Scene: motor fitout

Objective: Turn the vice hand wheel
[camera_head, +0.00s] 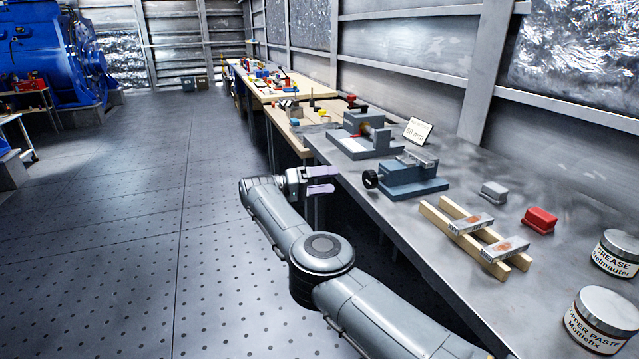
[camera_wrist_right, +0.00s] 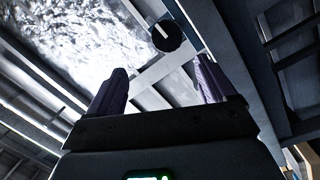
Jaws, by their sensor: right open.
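The vice (camera_head: 412,175) is a blue-grey block on the metal bench. Its black hand wheel (camera_head: 370,179) sits on its left side, over the bench's front edge. The wheel also shows in the right wrist view as a dark disc with a light bar (camera_wrist_right: 167,36), beyond the fingertips and between them. My right gripper (camera_head: 320,180) is open and empty, left of the wheel and apart from it. Its two purple fingers (camera_wrist_right: 160,85) stand spread in the wrist view. My left gripper does not show.
Behind the vice is another grey machine (camera_head: 362,135) with a "60 mm" sign (camera_head: 418,131). To the right lie wooden rails (camera_head: 462,232) with metal blocks, a red box (camera_head: 540,220), a grey box (camera_head: 494,193) and two jars (camera_head: 598,318). The floor left of the bench is clear.

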